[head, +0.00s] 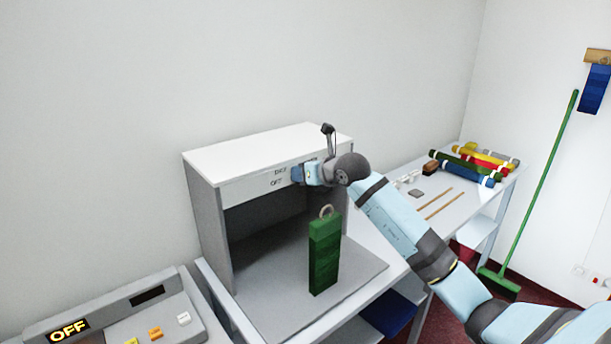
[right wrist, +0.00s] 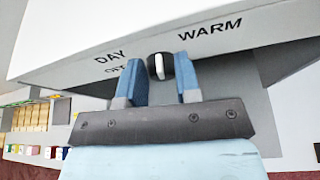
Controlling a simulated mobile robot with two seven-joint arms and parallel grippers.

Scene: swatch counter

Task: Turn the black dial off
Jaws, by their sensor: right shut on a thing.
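The black dial (right wrist: 153,66) with a white pointer is on the front panel of a white-topped grey booth (head: 255,160). In the right wrist view its pointer stands about upright in the picture, between the words DAY and OFF on the left and WARM on the right. My right gripper (head: 298,174) is at the panel, with its blue fingers on either side of the dial, shut on it. In the head view the gripper hides the dial. My left gripper is in neither view.
A grey console (head: 110,312) reading OFF is at the lower left. Coloured rolls (head: 470,168) and sticks lie on the counter at right.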

